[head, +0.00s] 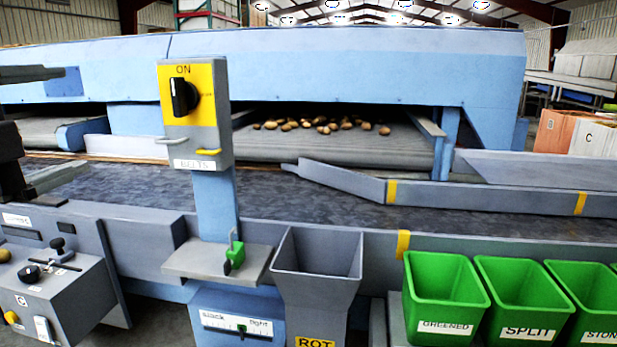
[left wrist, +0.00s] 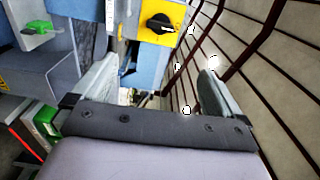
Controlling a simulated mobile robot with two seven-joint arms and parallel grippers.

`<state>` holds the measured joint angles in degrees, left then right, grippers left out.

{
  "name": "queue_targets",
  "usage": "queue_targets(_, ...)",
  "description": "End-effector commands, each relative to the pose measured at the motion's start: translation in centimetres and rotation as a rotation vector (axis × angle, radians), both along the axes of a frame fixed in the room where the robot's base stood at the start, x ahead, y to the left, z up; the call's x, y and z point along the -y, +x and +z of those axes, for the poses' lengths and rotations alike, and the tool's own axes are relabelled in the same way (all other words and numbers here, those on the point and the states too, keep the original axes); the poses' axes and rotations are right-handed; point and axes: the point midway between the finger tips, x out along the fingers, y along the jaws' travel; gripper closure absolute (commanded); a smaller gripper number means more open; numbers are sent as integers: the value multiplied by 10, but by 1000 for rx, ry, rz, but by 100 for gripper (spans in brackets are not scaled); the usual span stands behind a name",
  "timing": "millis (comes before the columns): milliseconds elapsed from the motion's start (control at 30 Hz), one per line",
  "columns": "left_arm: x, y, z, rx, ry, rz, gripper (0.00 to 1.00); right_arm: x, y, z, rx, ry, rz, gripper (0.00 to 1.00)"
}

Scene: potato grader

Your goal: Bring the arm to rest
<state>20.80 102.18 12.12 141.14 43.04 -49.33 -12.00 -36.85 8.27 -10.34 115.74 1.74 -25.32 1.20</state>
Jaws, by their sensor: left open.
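My left gripper (left wrist: 156,84) is open in the left wrist view, with its two pale fingers wide apart and nothing seen between them. In the head view, dark parts of my left arm and gripper (head: 12,165) show at the left edge, left of the switch post and apart from it. The yellow and grey switch box (head: 190,108) carries a black rotary knob (head: 184,97) under the word ON. The box also shows beyond the fingers in the left wrist view (left wrist: 162,22). My right gripper is not in view.
Potatoes (head: 325,125) lie on the belt under the blue grader housing (head: 350,65). A grey ROT chute (head: 318,285) and green bins labelled GREENED (head: 445,297) and SPLIT (head: 525,300) stand in front. A grey control box (head: 60,295) stands at the lower left.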

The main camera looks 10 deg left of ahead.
Motion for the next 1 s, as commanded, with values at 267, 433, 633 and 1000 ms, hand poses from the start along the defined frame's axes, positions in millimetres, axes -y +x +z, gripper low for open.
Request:
queue_targets(267, -22, 46, -60, -117, -285, -42, 0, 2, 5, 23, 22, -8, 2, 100)
queue_targets(433, -33, 66, -123, -204, -482, -33, 0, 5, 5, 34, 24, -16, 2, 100)
queue_targets(633, -36, 71, -213, -314, -707, 13, 0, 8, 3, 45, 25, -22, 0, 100)
queue_targets(1000, 7, 8, -385, -526, -1079, 180, 0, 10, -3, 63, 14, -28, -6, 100)
